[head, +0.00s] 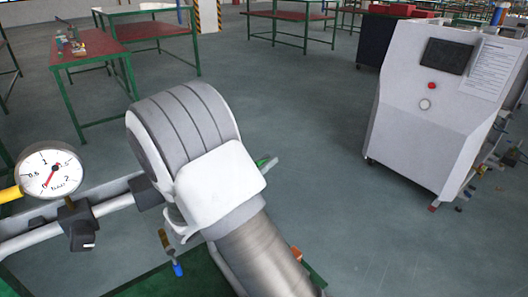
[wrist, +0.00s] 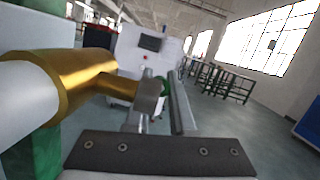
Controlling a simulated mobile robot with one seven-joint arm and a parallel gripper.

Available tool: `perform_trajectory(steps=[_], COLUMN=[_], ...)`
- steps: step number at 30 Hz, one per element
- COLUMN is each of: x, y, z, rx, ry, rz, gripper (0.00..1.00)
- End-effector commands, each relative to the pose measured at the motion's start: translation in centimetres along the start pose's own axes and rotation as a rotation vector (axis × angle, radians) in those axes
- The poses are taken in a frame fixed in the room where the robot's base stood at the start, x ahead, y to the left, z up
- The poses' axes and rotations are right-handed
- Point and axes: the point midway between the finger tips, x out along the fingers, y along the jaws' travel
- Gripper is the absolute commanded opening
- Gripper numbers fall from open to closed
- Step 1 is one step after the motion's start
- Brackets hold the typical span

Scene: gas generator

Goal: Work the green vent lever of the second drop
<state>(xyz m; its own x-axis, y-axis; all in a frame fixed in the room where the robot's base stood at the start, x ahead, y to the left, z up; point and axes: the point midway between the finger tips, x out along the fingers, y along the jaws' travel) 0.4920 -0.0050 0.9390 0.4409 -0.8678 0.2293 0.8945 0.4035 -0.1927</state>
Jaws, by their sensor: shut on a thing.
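The green vent lever (wrist: 164,87) shows as a small green piece between the finger ends in the wrist view. It sits at the end of a brass valve body (wrist: 75,78) on a pale pipe. My gripper (wrist: 160,97) is shut on the lever, its two grey fingers on either side. In the head view my wrist covers most of the valve; a bit of green (head: 264,161) shows just right of it beside a grey finger. Most of the lever is hidden.
A pressure gauge (head: 51,169) and a black-knobbed valve (head: 79,226) are on the pipe at left. A blue-tipped lever (head: 178,269) hangs below my wrist. A white cabinet (head: 425,110) stands at right, a red-topped table (head: 92,48) behind left. Open floor lies between.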

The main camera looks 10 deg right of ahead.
Motion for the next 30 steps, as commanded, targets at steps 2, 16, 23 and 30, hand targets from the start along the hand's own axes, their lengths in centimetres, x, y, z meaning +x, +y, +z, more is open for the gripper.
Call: perform_trajectory(steps=[2,16,23,30], x=[0.0,-0.8,-0.8,-0.8], y=[-0.1,0.3,0.3,0.3], z=[0.3,-1.3,-1.4,-1.4], rx=[0.001,0.018,0.018,0.018], ry=[0.049,0.239,0.239,0.238], rz=[0.009,0.043,0.043,0.043], gripper=[0.00,0.00,0.00,0.52])
